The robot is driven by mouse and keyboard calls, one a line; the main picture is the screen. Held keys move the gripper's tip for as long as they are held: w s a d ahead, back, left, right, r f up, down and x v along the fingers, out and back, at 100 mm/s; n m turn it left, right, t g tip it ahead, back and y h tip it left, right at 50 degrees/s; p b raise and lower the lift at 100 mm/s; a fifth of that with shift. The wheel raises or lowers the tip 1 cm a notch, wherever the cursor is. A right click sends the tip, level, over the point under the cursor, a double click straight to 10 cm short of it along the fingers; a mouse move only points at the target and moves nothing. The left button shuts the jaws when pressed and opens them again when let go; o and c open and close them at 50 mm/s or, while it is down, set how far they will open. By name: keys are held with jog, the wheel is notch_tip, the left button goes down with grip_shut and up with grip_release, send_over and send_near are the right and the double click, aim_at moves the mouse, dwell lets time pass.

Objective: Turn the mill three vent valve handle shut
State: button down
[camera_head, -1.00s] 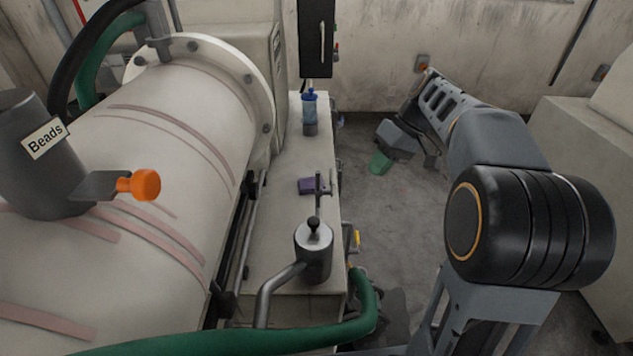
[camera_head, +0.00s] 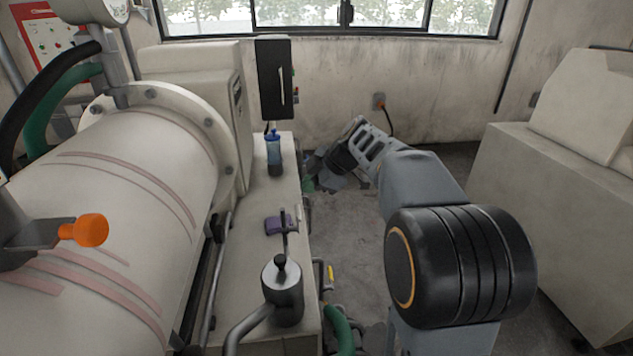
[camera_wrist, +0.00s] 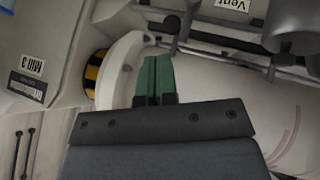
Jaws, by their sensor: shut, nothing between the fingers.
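My gripper (camera_wrist: 154,80) has its green fingers together with nothing between them in the wrist view. In the head view only a bit of its green (camera_head: 308,185) shows, low beyond the bench. A plate reading "Mill 3" (camera_wrist: 33,68) is upside down at the left of the wrist view. A "Vent" label (camera_wrist: 232,4) is at the top edge, beside dark pipes and bars (camera_wrist: 190,22). The fingers are apart from these in the picture. I cannot tell which part is the vent valve handle.
A large pale mill drum (camera_head: 120,190) fills the left of the head view. The bench beside it holds a blue bottle (camera_head: 274,153), a purple object (camera_head: 279,224) and a metal canister (camera_head: 283,291). A pale cabinet (camera_head: 545,200) stands right. Grey floor (camera_head: 350,225) lies between.

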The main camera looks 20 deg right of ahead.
send_over(300, 215)
jog(key=f, duration=0.3)
jog(key=a+f, duration=0.1)
jog(key=f, duration=0.1)
jog(key=shift+s, duration=0.35)
jog(key=shift+w+d+f, duration=0.15)
jog(key=shift+d+f, duration=0.1)
jog(key=shift+f, duration=0.25)
jog(key=shift+w+d+f, duration=0.15)
jog(key=shift+d+f, duration=0.05)
jog(key=shift+f, duration=0.25)
jog(key=shift+w+d+f+p, duration=0.1)
jog(key=shift+w+f+p, duration=0.05)
jog(key=shift+f, duration=0.2)
jog(key=shift+w+d+f+p, duration=0.1)
jog(key=shift+f+p, duration=0.05)
jog(key=shift+f, duration=0.2)
